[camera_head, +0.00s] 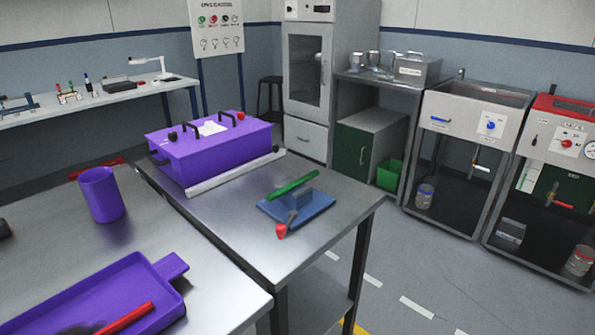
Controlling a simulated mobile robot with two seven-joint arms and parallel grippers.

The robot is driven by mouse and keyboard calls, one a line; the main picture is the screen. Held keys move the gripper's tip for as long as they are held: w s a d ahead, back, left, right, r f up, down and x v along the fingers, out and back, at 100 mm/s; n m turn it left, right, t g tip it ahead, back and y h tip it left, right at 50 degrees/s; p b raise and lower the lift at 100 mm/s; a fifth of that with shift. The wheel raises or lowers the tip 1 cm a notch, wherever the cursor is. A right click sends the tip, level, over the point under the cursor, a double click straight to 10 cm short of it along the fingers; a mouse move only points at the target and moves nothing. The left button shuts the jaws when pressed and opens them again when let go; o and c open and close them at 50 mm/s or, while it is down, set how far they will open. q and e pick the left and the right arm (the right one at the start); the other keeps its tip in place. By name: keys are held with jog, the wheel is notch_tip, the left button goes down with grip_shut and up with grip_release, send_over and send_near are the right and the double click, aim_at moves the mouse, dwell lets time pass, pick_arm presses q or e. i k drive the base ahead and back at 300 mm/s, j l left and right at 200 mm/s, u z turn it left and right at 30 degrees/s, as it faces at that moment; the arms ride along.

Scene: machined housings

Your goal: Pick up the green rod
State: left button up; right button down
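The green rod (292,187) lies slanted across the top of a small blue-grey fixture (318,208) on the metal table (240,220). The fixture has a flat base and a raised block under the rod. A small red knob (281,231) on a grey lever sits at the fixture's front left. Neither of my grippers shows in the head view.
A purple box (215,155) with black handles stands behind the rod, with a pale bar (235,174) along its front. A nearer table holds a purple cup (101,195) and a purple tray (110,290) with a red rod (124,318). The table's front area is clear.

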aim_at(275, 195)
jog(key=u, duration=1)
jog(key=l+u, duration=0.75)
jog(key=u, duration=0.25)
jog(key=k+l+u, duration=0.15)
jog(key=l, duration=0.15)
jog(key=l+u, duration=0.2)
jog(key=k+l+u, duration=0.15)
jog(key=l, duration=0.2)
jog(key=k+l, duration=0.1)
jog(key=l, duration=0.2)
jog(key=k+l+u, duration=0.1)
jog(key=k+l, duration=0.15)
jog(key=l, duration=0.3)
